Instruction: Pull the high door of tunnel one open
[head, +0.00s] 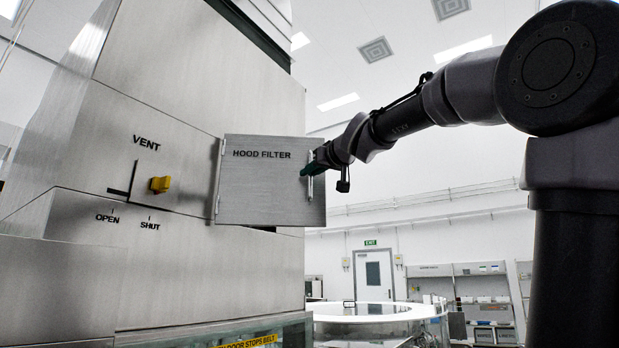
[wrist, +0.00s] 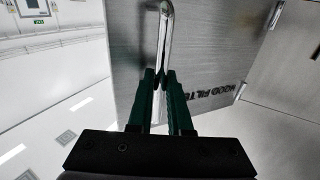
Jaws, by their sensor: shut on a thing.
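A square metal door marked HOOD FILTER (head: 262,195) is hinged at its left edge on the machine and stands swung out from the machine's face. Its upright bar handle (head: 310,182) is near the right edge. My gripper (head: 308,170) is at the handle, reaching in from the right. In the wrist view, the green fingers of my gripper (wrist: 160,85) are shut on the silver handle (wrist: 166,30), with the door (wrist: 200,60) just behind it. No label reading tunnel one shows.
The metal machine (head: 200,80) fills the left side. A yellow VENT knob (head: 160,184) sits left of the door, with OPEN and SHUT marks below. A round white-topped unit (head: 365,312) stands lower right, and shelves (head: 470,290) stand far back. Air right of the door is clear below my arm.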

